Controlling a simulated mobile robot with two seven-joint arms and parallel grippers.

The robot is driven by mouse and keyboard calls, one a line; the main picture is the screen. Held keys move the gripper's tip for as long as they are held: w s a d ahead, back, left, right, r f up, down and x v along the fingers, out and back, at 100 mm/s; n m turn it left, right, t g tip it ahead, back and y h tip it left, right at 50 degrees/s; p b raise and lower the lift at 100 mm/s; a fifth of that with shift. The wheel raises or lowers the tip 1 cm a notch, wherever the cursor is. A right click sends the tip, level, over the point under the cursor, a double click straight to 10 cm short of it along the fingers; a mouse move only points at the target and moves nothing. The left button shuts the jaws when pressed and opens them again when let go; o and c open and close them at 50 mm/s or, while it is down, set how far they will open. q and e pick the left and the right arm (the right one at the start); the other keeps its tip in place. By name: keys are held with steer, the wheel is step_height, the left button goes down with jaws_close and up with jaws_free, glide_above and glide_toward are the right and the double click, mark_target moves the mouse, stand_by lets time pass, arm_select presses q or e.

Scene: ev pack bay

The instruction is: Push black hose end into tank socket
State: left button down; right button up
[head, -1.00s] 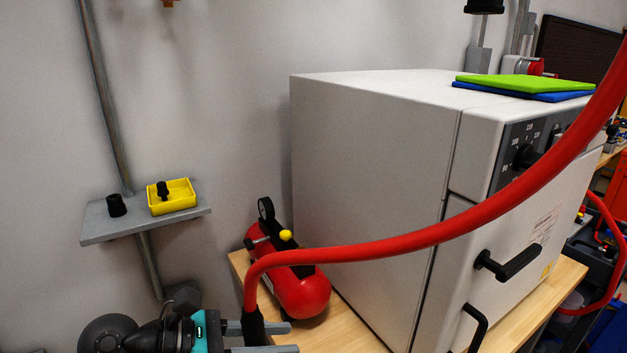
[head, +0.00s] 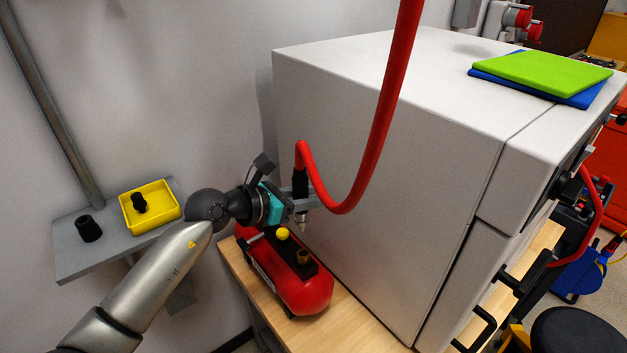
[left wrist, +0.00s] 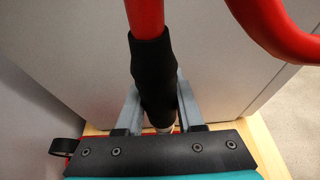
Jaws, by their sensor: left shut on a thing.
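My left gripper (head: 302,200) is shut on the black hose end (head: 301,180) of a red hose (head: 380,110). The hose end hangs about upright, with a metal tip pointing down. The red tank (head: 308,290) lies on the wooden bench below. A brass socket (head: 303,257) stands on its black top plate, under the tip, with a visible gap between them. In the left wrist view the black hose end (left wrist: 153,80) sits between both fingers; the socket is hidden there. My right gripper is not in view.
A large grey cabinet (head: 390,180) stands close on the right, with green and blue sheets (head: 540,75) on top. A yellow knob (head: 283,234) rises from the tank beside the socket. A wall shelf (head: 75,255) on the left holds a yellow tray (head: 128,217) and a black cap (head: 88,229).

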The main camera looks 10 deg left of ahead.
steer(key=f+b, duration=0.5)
steer(key=b, duration=0.1)
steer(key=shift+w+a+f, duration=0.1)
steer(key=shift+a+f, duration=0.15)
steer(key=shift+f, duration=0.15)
stand_by(0.3)
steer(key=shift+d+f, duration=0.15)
stand_by(0.8)
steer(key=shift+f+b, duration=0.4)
steer(key=shift+b, duration=0.2)
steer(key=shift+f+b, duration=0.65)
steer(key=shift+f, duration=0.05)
stand_by(0.4)
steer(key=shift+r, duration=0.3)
stand_by(0.3)
